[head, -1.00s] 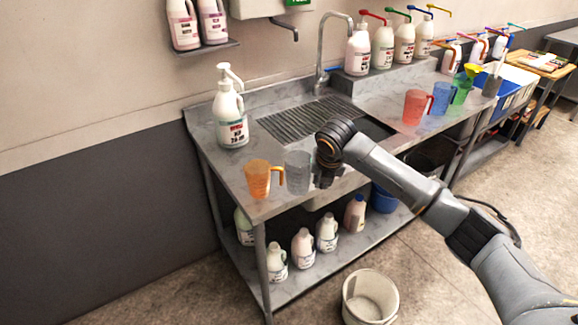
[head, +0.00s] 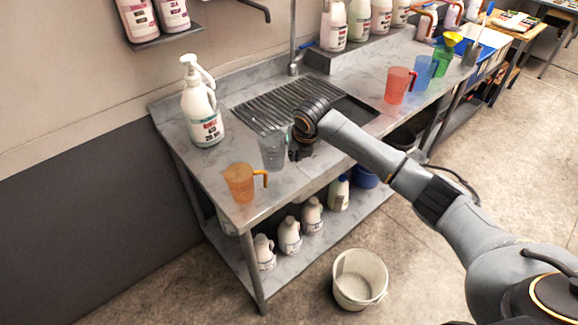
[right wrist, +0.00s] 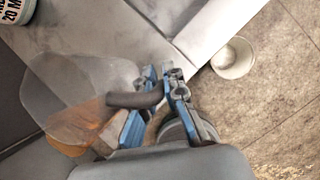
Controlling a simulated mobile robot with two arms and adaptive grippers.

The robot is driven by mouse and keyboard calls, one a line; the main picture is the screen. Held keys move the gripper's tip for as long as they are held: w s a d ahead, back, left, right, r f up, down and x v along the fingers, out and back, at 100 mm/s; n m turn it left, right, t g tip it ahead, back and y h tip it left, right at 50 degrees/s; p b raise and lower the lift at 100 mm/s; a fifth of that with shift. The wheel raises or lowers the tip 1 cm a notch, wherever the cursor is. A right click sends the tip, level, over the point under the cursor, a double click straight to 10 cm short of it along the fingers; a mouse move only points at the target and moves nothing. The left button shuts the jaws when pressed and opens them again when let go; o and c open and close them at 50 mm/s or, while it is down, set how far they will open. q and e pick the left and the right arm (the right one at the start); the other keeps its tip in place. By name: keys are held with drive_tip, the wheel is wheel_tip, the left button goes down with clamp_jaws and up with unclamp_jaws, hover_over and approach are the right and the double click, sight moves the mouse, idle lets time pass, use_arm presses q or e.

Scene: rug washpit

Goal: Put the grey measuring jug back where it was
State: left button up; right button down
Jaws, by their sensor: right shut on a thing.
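The grey measuring jug (head: 271,148) is see-through and upright, over the left part of the steel sink bench (head: 205,170). My right gripper (head: 299,150) is at its right side. In the right wrist view, the blue fingers of my right gripper (right wrist: 160,82) are shut on the dark handle of the grey jug (right wrist: 65,82). Whether its base touches the bench is hard to tell. An orange measuring jug (head: 239,184) stands near the bench's front left corner, in front and to the left of the grey one. My left gripper is out of view.
A large white pump bottle (head: 202,110) stands behind the jugs, near the ribbed drainer (head: 285,103). Red (head: 398,86), blue (head: 425,70) and green (head: 444,60) jugs stand further right. A white bucket (head: 359,279) is on the floor. Bottles fill the shelf below.

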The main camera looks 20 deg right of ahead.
wheel_tip(320, 180, down, 6)
drive_tip(key=shift+r+p, duration=0.1)
drive_tip(key=shift+p, duration=0.5)
drive_tip(key=c, duration=1.4)
unclamp_jaws()
drive_tip(key=b+v, duration=0.1)
drive_tip(key=v, duration=1.1)
drive_tip(key=shift+b, duration=0.4)
